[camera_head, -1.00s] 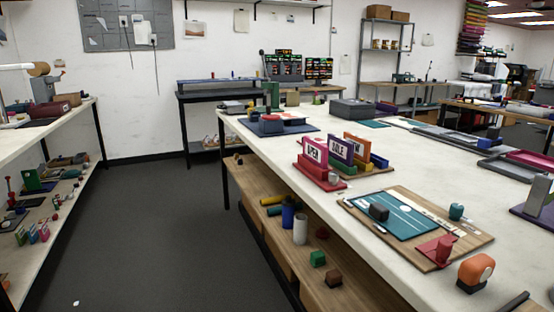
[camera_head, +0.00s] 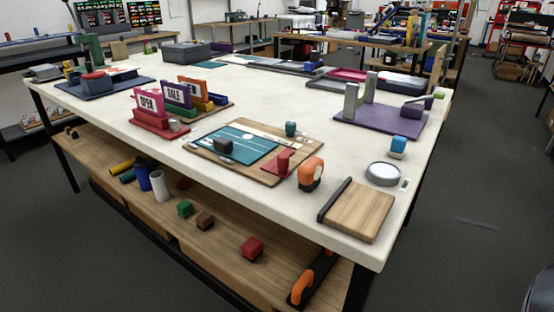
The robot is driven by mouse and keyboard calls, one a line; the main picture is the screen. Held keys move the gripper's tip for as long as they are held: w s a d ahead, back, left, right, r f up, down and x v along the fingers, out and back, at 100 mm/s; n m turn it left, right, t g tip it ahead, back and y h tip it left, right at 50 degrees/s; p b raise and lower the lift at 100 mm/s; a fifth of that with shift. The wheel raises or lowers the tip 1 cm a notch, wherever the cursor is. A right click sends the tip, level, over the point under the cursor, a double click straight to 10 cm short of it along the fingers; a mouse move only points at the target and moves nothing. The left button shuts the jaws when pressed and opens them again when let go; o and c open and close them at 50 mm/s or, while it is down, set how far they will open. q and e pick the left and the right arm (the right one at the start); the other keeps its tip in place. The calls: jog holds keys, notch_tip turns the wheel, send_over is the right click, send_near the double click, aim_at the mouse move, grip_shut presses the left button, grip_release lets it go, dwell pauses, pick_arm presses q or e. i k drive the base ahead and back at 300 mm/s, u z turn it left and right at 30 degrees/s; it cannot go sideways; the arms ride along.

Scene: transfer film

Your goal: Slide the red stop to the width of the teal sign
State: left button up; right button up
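The teal sign (camera_head: 241,143) lies flat on a wooden board (camera_head: 207,154) on the white table, with white lines on its face and a dark block (camera_head: 223,146) on it. A red piece with an upright red knob (camera_head: 282,161), which looks like the red stop, sits at the board's near right part, apart from the sign's right edge. A small teal knob (camera_head: 291,129) stands at the board's far right. Neither of my grippers is in view.
An orange and dark tool (camera_head: 311,173) stands right of the board. Sign holders (camera_head: 150,114) stand to its left. A purple base (camera_head: 385,121), a round grey dish (camera_head: 383,174) and a wooden block board (camera_head: 359,211) are on the right. Grey floor is free at right.

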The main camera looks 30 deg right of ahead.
aim_at(279, 165)
jog(key=k, duration=0.5)
jog(key=u, duration=0.6)
jog(key=i, duration=0.7)
jog(key=z, duration=1.35)
